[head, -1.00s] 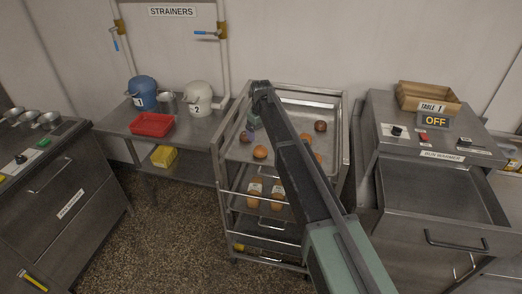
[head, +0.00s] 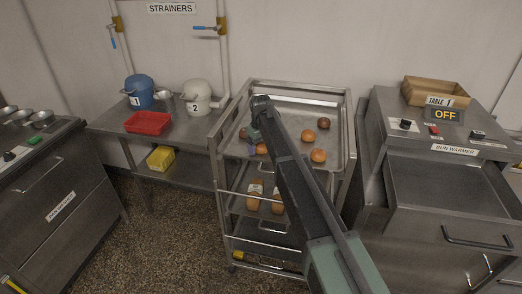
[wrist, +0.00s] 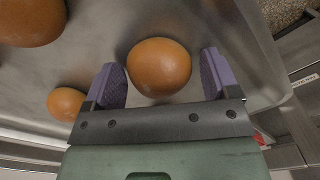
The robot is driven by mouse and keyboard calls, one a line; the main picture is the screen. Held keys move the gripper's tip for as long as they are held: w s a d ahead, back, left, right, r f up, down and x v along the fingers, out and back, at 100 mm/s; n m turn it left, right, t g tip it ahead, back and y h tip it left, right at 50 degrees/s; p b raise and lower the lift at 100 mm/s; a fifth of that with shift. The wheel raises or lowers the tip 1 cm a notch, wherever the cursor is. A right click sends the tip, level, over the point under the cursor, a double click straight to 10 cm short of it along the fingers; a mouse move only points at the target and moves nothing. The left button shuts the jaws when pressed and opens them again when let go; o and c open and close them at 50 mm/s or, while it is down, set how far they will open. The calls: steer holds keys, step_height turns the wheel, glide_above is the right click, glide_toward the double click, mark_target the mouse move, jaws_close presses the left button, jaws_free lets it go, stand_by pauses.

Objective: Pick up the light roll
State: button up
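Several round rolls lie on the trolley's top tray (head: 285,173). Orange-brown ones (head: 318,155) (head: 306,135) lie right of my arm, and a darker roll (head: 323,123) lies behind them. Another dark roll (head: 243,134) is at the left, and an orange-brown one (head: 262,149) shows partly beside my gripper (head: 252,146). In the wrist view, my gripper (wrist: 162,78) is open, with an orange-brown roll (wrist: 159,67) between its purple-padded fingers and a gap on both sides. Two similar rolls (wrist: 30,20) (wrist: 67,103) lie at the left. I cannot tell which roll is the light one.
The trolley's metal rails (head: 217,150) surround the tray. Loaves (head: 254,196) stand on a lower shelf. A bun warmer (head: 455,150) with an open drawer is at the right.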

mark_target(261, 143)
steer(key=c, duration=0.7)
steer(key=shift+r, duration=0.1)
step_height(261, 143, up, 20)
steer(key=p, duration=2)
